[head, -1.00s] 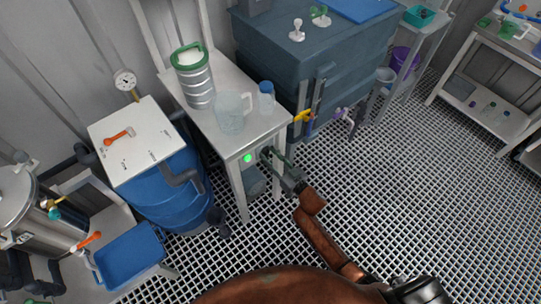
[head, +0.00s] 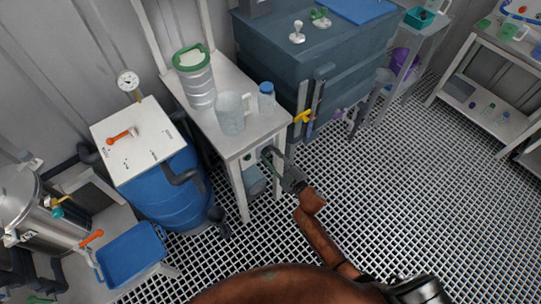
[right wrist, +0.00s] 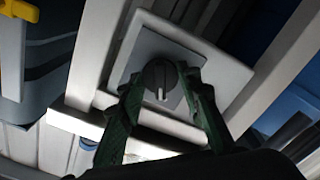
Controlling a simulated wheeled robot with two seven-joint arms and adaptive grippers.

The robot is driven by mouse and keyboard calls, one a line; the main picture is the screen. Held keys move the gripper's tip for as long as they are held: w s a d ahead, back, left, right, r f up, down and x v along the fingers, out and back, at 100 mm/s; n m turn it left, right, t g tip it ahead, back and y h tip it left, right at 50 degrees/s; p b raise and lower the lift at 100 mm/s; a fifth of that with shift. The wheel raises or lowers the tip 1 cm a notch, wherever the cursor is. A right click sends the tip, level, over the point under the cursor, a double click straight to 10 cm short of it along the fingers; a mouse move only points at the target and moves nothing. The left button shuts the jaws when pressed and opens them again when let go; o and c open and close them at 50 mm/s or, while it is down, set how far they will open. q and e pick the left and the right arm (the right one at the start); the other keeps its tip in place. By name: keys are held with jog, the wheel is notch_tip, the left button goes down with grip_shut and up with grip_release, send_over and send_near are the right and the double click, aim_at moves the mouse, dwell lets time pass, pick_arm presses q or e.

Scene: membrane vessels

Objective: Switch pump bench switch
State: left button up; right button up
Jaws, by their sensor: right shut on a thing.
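The pump bench (head: 233,143) is a light table with a white front panel below its top. The switch (right wrist: 158,82) is a round dark knob with a pale mark on a grey square plate in the right wrist view. My right gripper (right wrist: 163,88) has its green fingers on both sides of the knob and is shut on it. In the head view my right gripper (head: 272,156) is at the bench's front right, below the top, and hides the switch. No bright green lamp shows on the panel. My left gripper is not in view.
A clear jug (head: 231,113), a blue-capped bottle (head: 266,97) and a green-rimmed vessel (head: 196,81) stand on the bench. A blue barrel (head: 165,205) is to the left, a dark blue tank (head: 290,55) behind right. The grated floor (head: 390,200) at right is clear.

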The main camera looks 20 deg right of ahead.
jog(key=shift+n, duration=0.5)
jog(key=o, duration=1.2)
jog(key=shift+c, duration=0.2)
jog(key=v, duration=1.2)
